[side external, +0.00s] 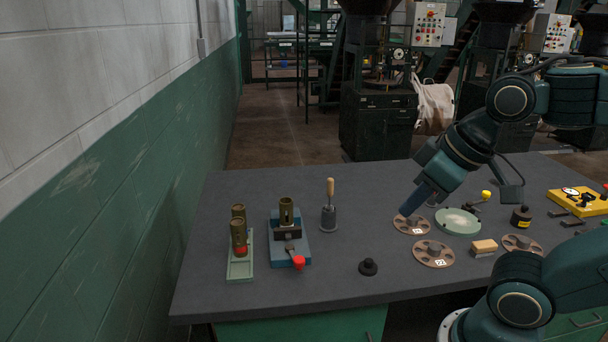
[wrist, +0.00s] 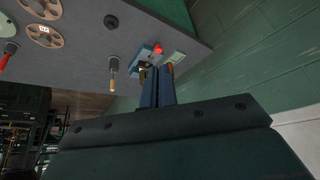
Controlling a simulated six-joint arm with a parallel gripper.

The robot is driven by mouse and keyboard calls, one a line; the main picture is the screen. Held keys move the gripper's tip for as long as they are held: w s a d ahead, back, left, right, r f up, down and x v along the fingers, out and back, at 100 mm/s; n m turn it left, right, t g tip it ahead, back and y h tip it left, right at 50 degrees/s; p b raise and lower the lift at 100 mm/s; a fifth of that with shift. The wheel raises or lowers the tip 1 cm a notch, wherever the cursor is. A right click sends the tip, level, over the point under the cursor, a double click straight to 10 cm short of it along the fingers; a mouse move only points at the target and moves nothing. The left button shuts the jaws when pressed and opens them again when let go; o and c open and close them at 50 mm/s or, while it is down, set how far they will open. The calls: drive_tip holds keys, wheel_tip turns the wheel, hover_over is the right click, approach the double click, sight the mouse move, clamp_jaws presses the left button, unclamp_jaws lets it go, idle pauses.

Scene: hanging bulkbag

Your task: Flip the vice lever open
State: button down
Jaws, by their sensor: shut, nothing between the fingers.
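The vice (side external: 302,245) has a blue base and a dark jaw block, with an upright brass cylinder (side external: 286,211) at the block. Its lever (side external: 291,249) ends in a red knob (side external: 299,262) and points toward the front edge of the table. In the wrist view, the red knob (wrist: 158,48) shows beyond the fingers, and the vice is partly hidden by them. My gripper (side external: 407,213) is shut and empty, to the right of the vice and apart from it. Its blue fingers (wrist: 162,72) lie side by side in the wrist view.
A green tray (side external: 240,274) with brass cylinders stands left of the vice. A wooden-handled tool (side external: 329,207) stands upright between vice and gripper. A black knob (side external: 368,267) lies in front. Brown discs (side external: 434,254) and a pale green disc (side external: 457,222) lie right. A wall (side external: 120,190) bounds the left.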

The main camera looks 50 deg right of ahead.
sight(294, 254)
drive_tip(key=w+n+g, duration=0.4)
drive_tip(key=w, duration=1.4)
drive_tip(key=w+a+f+n+g+h, duration=0.1)
drive_tip(key=w+a+f+n+g, duration=0.1)
drive_tip(key=w+f, duration=0.5)
drive_tip(key=w+a+f+n+g, duration=0.1)
drive_tip(key=w+f+n, duration=0.1)
drive_tip(key=w+f, duration=0.5)
drive_tip(key=shift+w+a+f+g+h, duration=0.25)
drive_tip(key=shift+a+f+g+h, duration=0.15)
drive_tip(key=shift+f, duration=0.5)
drive_tip(key=shift+f, duration=0.15)
drive_tip(key=x, duration=0.9)
drive_tip(key=shift+d+f, duration=0.1)
drive_tip(key=shift+f, duration=0.05)
drive_tip(key=shift+s+d+f, duration=0.2)
drive_tip(key=shift+s+d, duration=0.05)
drive_tip(key=shift+s, duration=0.05)
drive_tip(key=shift+s+d, duration=1)
drive_tip(key=shift+s, duration=0.3)
